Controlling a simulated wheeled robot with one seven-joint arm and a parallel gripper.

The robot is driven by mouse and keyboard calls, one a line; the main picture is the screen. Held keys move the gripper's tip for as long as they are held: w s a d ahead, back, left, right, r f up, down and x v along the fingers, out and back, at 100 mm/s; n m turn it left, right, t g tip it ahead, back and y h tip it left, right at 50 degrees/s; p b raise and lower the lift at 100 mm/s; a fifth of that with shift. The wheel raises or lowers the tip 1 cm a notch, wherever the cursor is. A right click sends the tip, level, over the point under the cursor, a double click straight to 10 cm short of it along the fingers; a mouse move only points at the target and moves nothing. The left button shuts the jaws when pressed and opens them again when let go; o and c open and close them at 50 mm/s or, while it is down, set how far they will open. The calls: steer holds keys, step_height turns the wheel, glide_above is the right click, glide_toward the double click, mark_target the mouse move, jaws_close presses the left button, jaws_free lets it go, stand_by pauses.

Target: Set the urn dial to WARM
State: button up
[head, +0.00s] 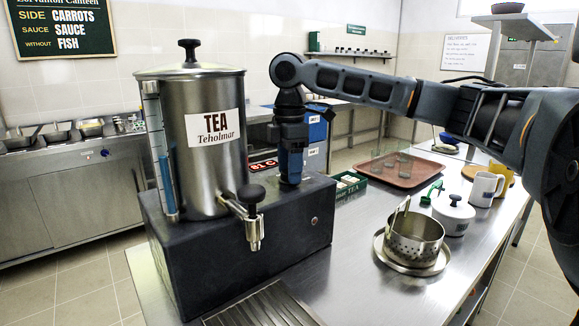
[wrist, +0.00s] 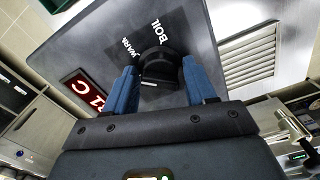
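The tea urn (head: 205,130) is a steel cylinder on a dark box base (head: 240,235). Its black dial (wrist: 160,62) sits on the base's top face in the wrist view, beside the printed words WARM (wrist: 121,48) and BOIL (wrist: 159,33). A short white mark shows on the dial's lower side, away from both words. My gripper (head: 290,180) points down at the base top, right of the urn body. The gripper hides the dial in the head view and part of the panel in the wrist view.
A red lit display (wrist: 85,92) is set in the base top near the dial. The urn's tap (head: 250,215) projects at the front. A perforated pot (head: 414,240), lidded white jar (head: 453,212), mug (head: 486,188) and brown tray (head: 404,168) stand on the counter at right.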

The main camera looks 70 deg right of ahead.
steer(key=c, duration=0.7)
steer(key=shift+a+r+m+p, duration=0.1)
steer(key=shift+r+m+p, duration=0.1)
steer(key=shift+m+p, duration=0.75)
steer(key=shift+c, duration=0.3)
steer(key=shift+f+m+p, duration=0.15)
steer(key=shift+m+p, duration=0.95)
steer(key=shift+m, duration=0.05)
steer(key=o, duration=1.1)
steer(key=shift+r, duration=3.9)
steer(key=shift+s+f, duration=0.1)
